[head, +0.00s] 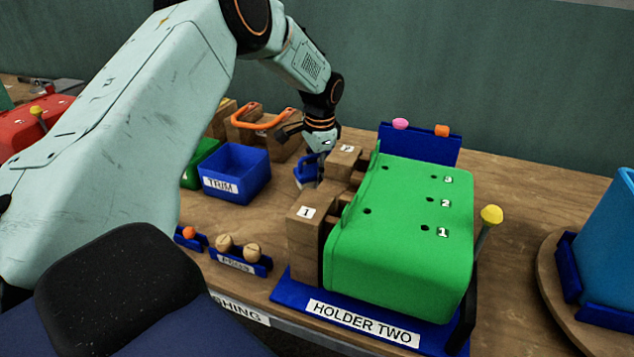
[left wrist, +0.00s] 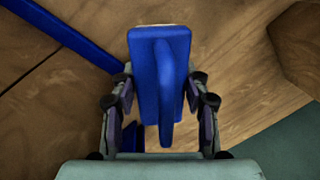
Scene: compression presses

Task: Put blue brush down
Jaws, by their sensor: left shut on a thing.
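The blue brush (head: 305,174) is low over the wooden table, left of the wooden blocks of holder two. In the left wrist view the blue brush (left wrist: 158,75) sits between the two fingers, with its loop-shaped handle towards the camera. My left gripper (head: 319,172) is shut on it, and its fingers also show in the left wrist view (left wrist: 160,100). Wood grain shows below the brush. I cannot tell whether the brush touches the table. My right gripper is in neither view.
Holder two, with a green press cover (head: 400,240) and wooden blocks (head: 307,235), stands close right of the gripper. A blue TRIM bin (head: 236,172) is to the left. An orange-handled wooden block (head: 265,135) is behind. Table (head: 270,205) is bare between bin and holder.

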